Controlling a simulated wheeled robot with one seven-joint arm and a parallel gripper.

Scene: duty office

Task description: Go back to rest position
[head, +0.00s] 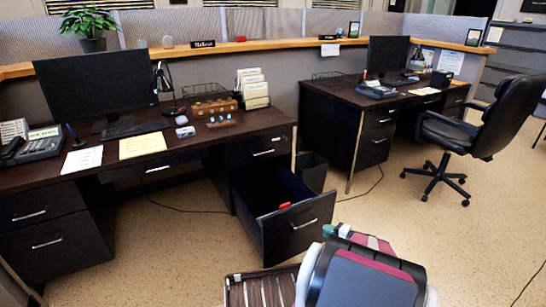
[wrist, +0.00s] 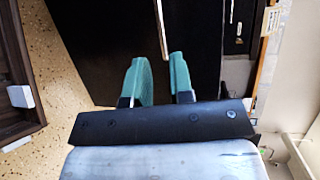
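My gripper shows in the wrist view (wrist: 161,75) with two teal fingers apart and nothing seen held between them. A dark surface and a thin pale strip are beyond the fingertips. In the head view my arm reaches in at the bottom, and a teal finger part (head: 329,231) shows just in front of the open drawer. The drawer (head: 292,229) is pulled out from the near desk, and a small red item (head: 297,203) is in it. Most of the gripper is hidden behind my arm in the head view.
The near desk (head: 100,172) holds a monitor, phone, papers and a wooden rack. A slatted container (head: 263,290) is on the left of my arm. A black office chair (head: 470,125) stands at the right. Open floor (head: 385,215) lies between. A dark cable runs over the floor.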

